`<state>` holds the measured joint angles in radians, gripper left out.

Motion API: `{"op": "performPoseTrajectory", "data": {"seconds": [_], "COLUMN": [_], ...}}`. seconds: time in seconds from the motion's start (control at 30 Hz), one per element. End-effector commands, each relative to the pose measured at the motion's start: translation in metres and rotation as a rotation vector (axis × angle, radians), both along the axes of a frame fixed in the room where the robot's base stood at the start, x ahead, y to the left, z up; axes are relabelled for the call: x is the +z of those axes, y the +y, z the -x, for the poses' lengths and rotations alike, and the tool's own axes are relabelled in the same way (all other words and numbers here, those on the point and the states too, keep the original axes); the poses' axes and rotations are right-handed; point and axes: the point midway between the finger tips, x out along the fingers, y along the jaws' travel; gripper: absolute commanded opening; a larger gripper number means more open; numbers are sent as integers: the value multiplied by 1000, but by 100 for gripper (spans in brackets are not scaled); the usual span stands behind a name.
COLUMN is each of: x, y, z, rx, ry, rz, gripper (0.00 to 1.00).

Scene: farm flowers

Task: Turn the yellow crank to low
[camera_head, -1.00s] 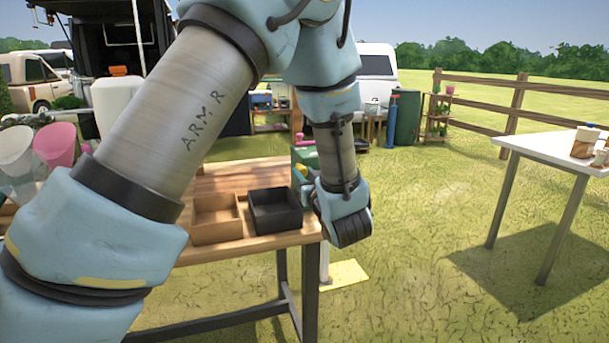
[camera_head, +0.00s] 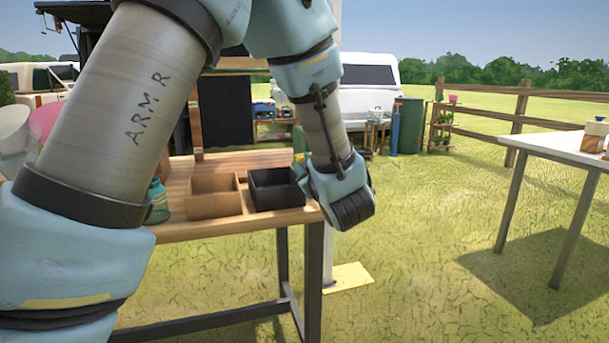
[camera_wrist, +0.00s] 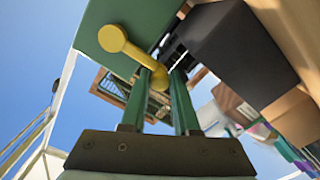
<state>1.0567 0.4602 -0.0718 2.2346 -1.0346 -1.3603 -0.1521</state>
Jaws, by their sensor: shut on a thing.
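The yellow crank (camera_wrist: 132,53) shows in the wrist view on a green box (camera_wrist: 108,14). One round end lies at upper left, and the other end is between the fingertips of my gripper (camera_wrist: 163,76). My two green fingers are shut on that lower end. In the head view only a sliver of yellow and green shows behind my wrist, at the right end of the wooden bench (camera_head: 190,232). My fingers are hidden there. I cannot read any setting marks.
A black tray (camera_head: 276,205) and a wooden tray (camera_head: 215,212) sit on the bench just left of my wrist. A teal jar (camera_head: 157,203) stands farther left. A white table (camera_head: 560,147) is at right, with open grass between.

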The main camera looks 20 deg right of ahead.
Motion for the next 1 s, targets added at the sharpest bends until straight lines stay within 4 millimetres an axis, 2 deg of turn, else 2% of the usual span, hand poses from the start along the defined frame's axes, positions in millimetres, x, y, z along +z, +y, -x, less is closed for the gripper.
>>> {"op": "performPoseTrajectory", "data": {"seconds": [0.03, 0.2, 0.8, 0.83, 1.0], "x": [-8, -11, -11, -11, -11], "y": [1, 0, -1, -1, -1], "z": [0, 0, 1, 1, 0], "rx": [2, 1, 0, 0, 0], "ry": [4, 14, 20, 20, 19], "rz": [26, 93, 138, 138, 138], "gripper": [0, 0, 0, 30, 49]}}
